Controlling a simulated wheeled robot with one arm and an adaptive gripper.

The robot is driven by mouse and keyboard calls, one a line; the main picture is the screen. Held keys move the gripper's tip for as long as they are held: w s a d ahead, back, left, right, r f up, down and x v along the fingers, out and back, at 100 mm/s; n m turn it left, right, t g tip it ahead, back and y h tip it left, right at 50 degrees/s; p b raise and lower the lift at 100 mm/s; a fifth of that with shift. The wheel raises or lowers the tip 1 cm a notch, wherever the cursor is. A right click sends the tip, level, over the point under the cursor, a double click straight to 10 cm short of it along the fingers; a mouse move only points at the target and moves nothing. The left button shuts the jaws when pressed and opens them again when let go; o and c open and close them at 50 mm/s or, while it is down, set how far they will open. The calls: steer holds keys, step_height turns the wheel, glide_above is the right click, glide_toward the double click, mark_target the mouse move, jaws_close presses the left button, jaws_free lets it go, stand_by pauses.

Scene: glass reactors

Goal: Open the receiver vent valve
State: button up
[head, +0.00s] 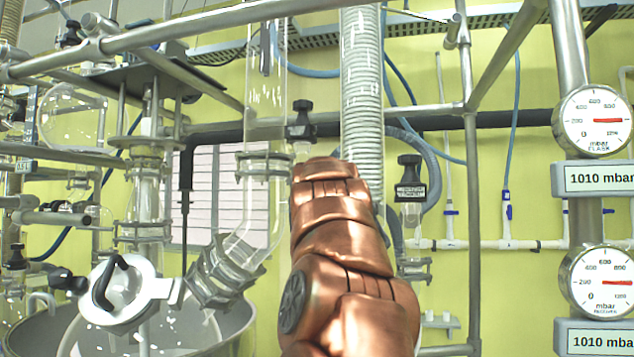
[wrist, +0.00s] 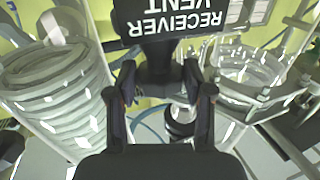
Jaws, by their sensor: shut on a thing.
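In the wrist view, the receiver vent valve (wrist: 160,50) is black, with a plate (wrist: 185,20) reading "RECEIVER VENT" upside down at the top edge. My gripper (wrist: 160,82) has a dark finger on each side of the black part below the plate and is shut on it. In the head view, my copper arm reaches up in the middle and hides the gripper. A black knob (head: 303,119) shows just above the arm; I cannot tell if it is the held valve. The handle's turn angle is not clear.
A ribbed hose (head: 362,90) stands behind the arm, with glass tubing (head: 265,190) close on its left. Another black labelled valve (head: 410,178) is to the right. Metal rails cross above. Two gauges (head: 592,120) (head: 602,282) are at far right, with 1010 mbar displays.

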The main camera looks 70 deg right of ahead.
steer(key=shift+s+r+n+t+y+p, duration=0.15)
steer(key=shift+n+t+y+p, duration=0.25)
steer(key=shift+t, duration=0.25)
steer(key=shift+r+n+t+y+p, duration=0.1)
steer(key=shift+n+t+y+p, duration=0.2)
steer(key=shift+n+t+p, duration=0.3)
steer(key=shift+t, duration=0.45)
steer(key=shift+s, duration=0.1)
steer(key=o, duration=0.9)
steer(key=shift+c, duration=0.2)
steer(key=o, duration=0.3)
steer(key=shift+f, duration=0.15)
steer(key=shift+d+f+g, duration=0.1)
steer(key=shift+f+g, duration=0.15)
steer(key=shift+g, duration=0.15)
